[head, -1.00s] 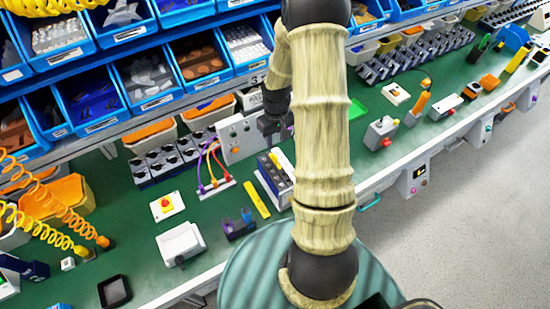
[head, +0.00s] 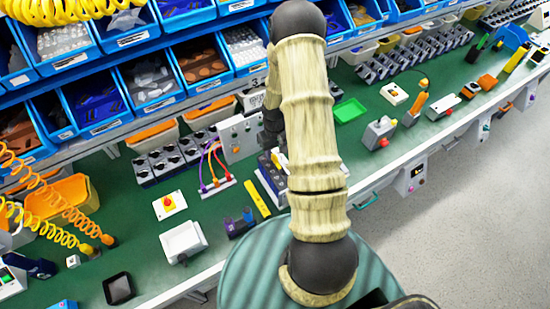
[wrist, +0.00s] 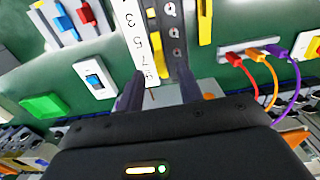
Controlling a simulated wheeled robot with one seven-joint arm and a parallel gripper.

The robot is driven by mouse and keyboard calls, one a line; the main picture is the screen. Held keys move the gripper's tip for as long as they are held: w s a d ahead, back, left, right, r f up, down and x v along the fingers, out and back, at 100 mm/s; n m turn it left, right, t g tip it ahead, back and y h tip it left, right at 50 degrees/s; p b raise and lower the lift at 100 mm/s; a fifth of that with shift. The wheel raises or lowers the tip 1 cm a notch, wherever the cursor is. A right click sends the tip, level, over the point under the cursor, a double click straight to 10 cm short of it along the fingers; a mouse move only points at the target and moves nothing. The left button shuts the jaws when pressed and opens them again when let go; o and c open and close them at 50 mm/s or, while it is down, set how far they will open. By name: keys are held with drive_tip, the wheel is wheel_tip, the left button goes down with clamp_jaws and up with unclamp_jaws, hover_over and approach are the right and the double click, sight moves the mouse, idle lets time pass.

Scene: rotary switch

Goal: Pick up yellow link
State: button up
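A flat yellow bar (head: 257,199) lies on the green bench, left of a numbered switch block (head: 268,185). The bar also shows at the top of the wrist view (wrist: 206,22), right of the block. A second yellow strip (wrist: 158,45) runs along the block (wrist: 136,35), beside a white face with black digits; I cannot tell which yellow piece is the link. My gripper (wrist: 160,90) is open, its dark fingers apart near the block's lower end, with nothing seen held. In the head view my arm mostly hides the gripper.
A panel with red, orange and purple cables (wrist: 255,50) stands beside the bar. A white switch box with a blue rocker (wrist: 95,78) and a green tray (wrist: 42,105) are on the other side. Blue bins (head: 150,78) line the shelf behind.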

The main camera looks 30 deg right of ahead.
sight(275, 160)
drive_tip(key=shift+f+p, duration=0.45)
drive_tip(key=shift+f, duration=0.95)
clamp_jaws()
